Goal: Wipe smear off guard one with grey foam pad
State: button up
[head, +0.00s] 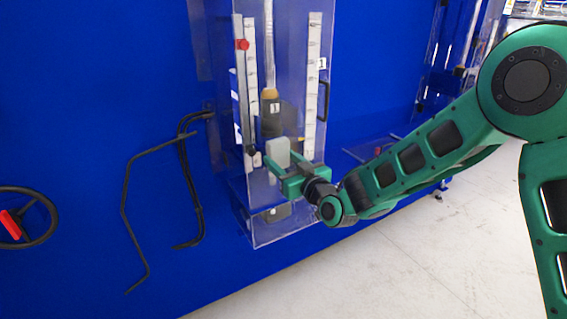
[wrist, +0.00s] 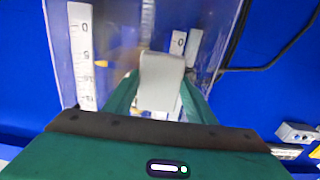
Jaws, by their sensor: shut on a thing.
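The grey foam pad (head: 277,152) is a small light-grey block held upright between the fingers of my gripper (head: 285,168). It also shows in the wrist view (wrist: 161,80), gripped between the two green fingers. Guard one (head: 262,222) is a tall clear box on the blue wall, with labels "1" inside. The pad is at the lower part of its front face; I cannot tell whether it touches. In the wrist view a blurred brownish patch (wrist: 125,62) shows left of the pad; I cannot tell whether it is the smear or something behind the clear panel.
Behind the clear panel are white scales (head: 313,85), a red knob (head: 242,44) and a dark plunger. Black bent rods (head: 124,210) and a black handwheel (head: 50,220) are on the wall to the left. Another clear guard (head: 440,60) stands at the right. The pale floor (head: 400,275) is clear.

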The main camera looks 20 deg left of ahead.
aim_at(308, 139)
jog(key=shift+r, duration=0.95)
jog(key=shift+w+d, duration=1.25)
jog(key=shift+w, duration=0.2)
jog(key=shift+w+d, duration=1.2)
jog(key=shift+w, duration=0.25)
jog(key=shift+w+d, duration=1.2)
jog(key=shift+w, duration=0.25)
jog(key=shift+s+a, duration=1.2)
jog(key=shift+s, duration=0.25)
jog(key=shift+s+a, duration=1.25)
jog(key=shift+s, duration=0.15)
jog(key=shift+s+a, duration=1.2)
jog(key=shift+s, duration=0.25)
jog(key=shift+d, duration=0.15)
jog(key=shift+v, duration=2.95)
